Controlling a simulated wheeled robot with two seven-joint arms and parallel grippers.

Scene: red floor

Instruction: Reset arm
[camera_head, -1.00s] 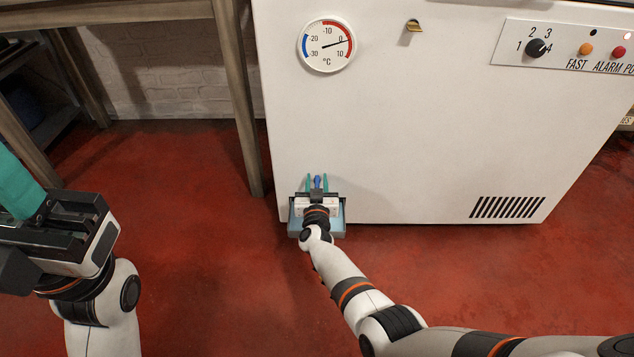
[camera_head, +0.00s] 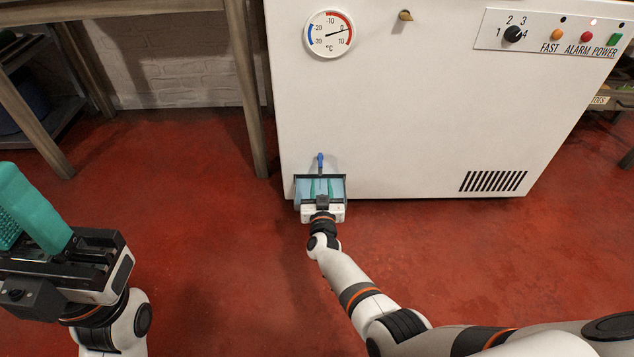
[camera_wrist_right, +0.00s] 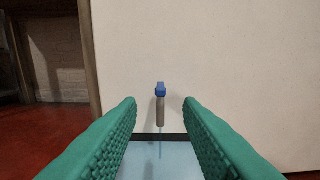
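My right gripper (camera_head: 321,188) is low in front of the white freezer (camera_head: 420,110). Its two green fingers are apart, with nothing held between them, in the right wrist view (camera_wrist_right: 160,125). A blue-topped object with a grey stem (camera_wrist_right: 160,105) stands ahead, in line with the gap between the fingers; its blue top (camera_head: 320,158) shows beyond the gripper in the head view. My left gripper (camera_head: 30,215) is at the left edge, with green fingers pointing up; the gap between its fingertips is hard to see.
A light blue tray-like thing (camera_wrist_right: 140,165) lies under the right gripper, against the freezer's foot. A wooden table (camera_head: 120,12) stands at the back left, and a shelf with items is at the right edge. The red floor (camera_head: 220,260) between my arms is clear.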

